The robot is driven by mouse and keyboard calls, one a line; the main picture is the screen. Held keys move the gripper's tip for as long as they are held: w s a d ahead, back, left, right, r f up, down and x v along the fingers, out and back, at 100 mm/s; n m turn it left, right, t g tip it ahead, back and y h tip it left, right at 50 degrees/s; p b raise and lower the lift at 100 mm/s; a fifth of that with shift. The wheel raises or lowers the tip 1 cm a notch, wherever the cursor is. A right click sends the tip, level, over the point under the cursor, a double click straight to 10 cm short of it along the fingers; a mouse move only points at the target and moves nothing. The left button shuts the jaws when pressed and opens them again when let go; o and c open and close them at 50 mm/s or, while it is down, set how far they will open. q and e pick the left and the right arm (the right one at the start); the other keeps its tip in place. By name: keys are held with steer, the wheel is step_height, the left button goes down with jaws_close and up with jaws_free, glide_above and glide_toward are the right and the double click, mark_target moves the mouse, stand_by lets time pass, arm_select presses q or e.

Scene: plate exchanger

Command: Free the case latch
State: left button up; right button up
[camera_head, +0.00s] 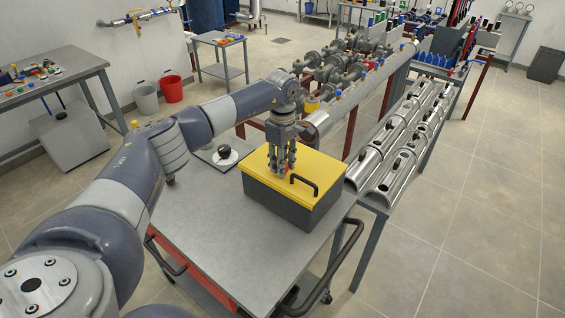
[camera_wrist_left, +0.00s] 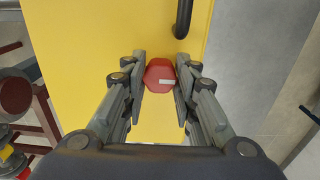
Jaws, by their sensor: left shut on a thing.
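The case (camera_head: 283,204) is a dark grey box with a yellow lid (camera_head: 325,167) and a black handle (camera_head: 304,186). It stands on the grey cart top. The lid (camera_wrist_left: 90,60) and part of the handle (camera_wrist_left: 183,18) also show in the left wrist view. The case latch is a red faceted knob (camera_wrist_left: 159,75) with a pale mark, on the yellow lid. My left gripper (camera_head: 282,172) points down onto the lid. In the left wrist view its fingers (camera_wrist_left: 161,78) are closed on both sides of the red knob. My right gripper is not in view.
The cart top (camera_head: 215,215) is mostly clear in front of the case. A round black knob on a pale plate (camera_head: 224,153) lies left of the case. A rack of shiny metal half-shells (camera_head: 385,170) stands close on the right, and pipework with valves (camera_head: 345,70) behind.

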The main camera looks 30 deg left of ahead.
arm_select(q)
steer(key=shift+n, duration=0.7)
steer(key=shift+n+b, duration=0.45)
steer(key=shift+n, duration=0.35)
steer(key=n, duration=0.5)
steer(key=shift+b, duration=0.35)
steer(key=n, duration=0.9)
steer(key=shift+w+r+n, duration=0.1)
steer(key=shift+n, duration=0.3)
steer(key=o, duration=1.1)
